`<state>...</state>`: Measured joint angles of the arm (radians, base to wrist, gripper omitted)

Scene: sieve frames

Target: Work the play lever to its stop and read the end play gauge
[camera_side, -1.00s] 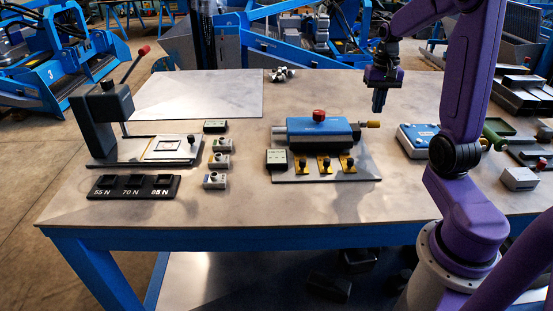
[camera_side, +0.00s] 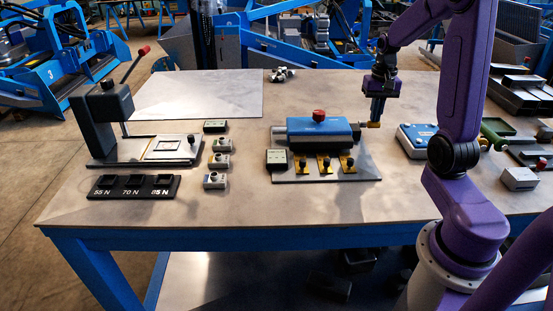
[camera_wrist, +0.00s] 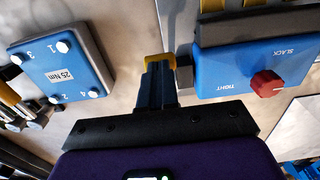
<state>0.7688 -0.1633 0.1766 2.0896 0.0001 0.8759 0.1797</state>
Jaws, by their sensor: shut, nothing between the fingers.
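The blue bench unit (camera_side: 335,130) stands on a grey plate, with a red knob (camera_side: 319,115) on top. In the wrist view the knob (camera_wrist: 266,83) sits between the words SLACK and TIGHT. The yellow-tipped lever (camera_side: 374,125) sticks out at the unit's right end. My gripper (camera_side: 377,112) is shut and empty, pointing down, with its fingertips at the yellow tip. In the wrist view the yellow tip (camera_wrist: 158,61) shows just beyond my fingertips (camera_wrist: 156,76); I cannot tell whether they touch. A small dark box with a pale face (camera_side: 277,159), possibly the gauge, stands at the plate's left; its reading is too small.
Several yellow clamps (camera_side: 323,164) line the plate's front. A blue block marked 25 Nm (camera_wrist: 61,74) is close to the right; it also shows in the side view (camera_side: 417,138). A press with a red-tipped handle (camera_side: 110,115) stands far left. The front middle table is clear.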

